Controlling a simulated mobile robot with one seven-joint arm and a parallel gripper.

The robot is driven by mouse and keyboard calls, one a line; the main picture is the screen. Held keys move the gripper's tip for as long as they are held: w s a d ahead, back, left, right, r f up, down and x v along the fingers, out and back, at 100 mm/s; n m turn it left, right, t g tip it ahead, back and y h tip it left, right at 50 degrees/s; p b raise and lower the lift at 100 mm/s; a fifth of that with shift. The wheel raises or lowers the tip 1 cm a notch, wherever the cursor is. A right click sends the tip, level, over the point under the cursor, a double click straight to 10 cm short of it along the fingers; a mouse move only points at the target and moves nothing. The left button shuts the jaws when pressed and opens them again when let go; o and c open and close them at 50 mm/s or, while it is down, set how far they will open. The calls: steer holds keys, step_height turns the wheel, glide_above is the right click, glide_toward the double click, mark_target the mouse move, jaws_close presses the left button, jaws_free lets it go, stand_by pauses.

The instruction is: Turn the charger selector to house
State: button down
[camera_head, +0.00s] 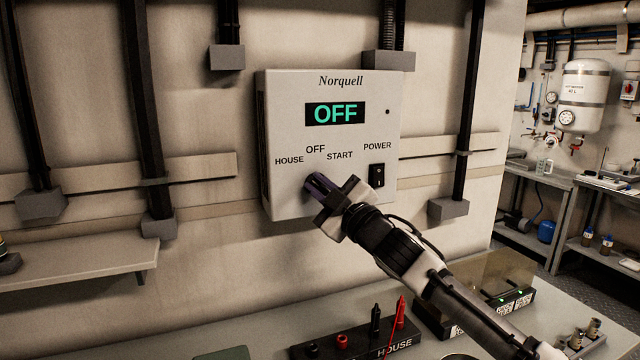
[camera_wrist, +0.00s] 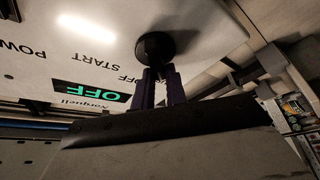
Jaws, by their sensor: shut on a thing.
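The charger box (camera_head: 290,100), labelled Norquell, hangs on the wall in the head view. Its display (camera_head: 335,114) reads OFF in green. The labels HOUSE, OFF and START sit in an arc above the selector. My gripper (camera_head: 316,186) reaches the box from the lower right and hides the selector in the head view. In the wrist view the selector knob (camera_wrist: 157,46) is round and black, on the box face. My gripper's two purple fingers (camera_wrist: 162,84) are shut on it. Which way the knob points cannot be told.
A black POWER rocker switch (camera_head: 377,176) is on the box, right of my gripper. Below is a bench with a black HOUSE terminal block (camera_head: 355,345) bearing red and black plugs. A shelf (camera_head: 80,256) juts from the wall at left. Conduits run down the wall.

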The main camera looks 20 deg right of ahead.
stand_by(0.3)
steer(key=c, duration=1.4)
jaws_free()
steer(key=shift+c, duration=0.2)
steer(key=b+v, duration=0.3)
steer(key=v, duration=1.1)
steer(key=shift+b, duration=0.35)
steer(key=shift+w, duration=0.1)
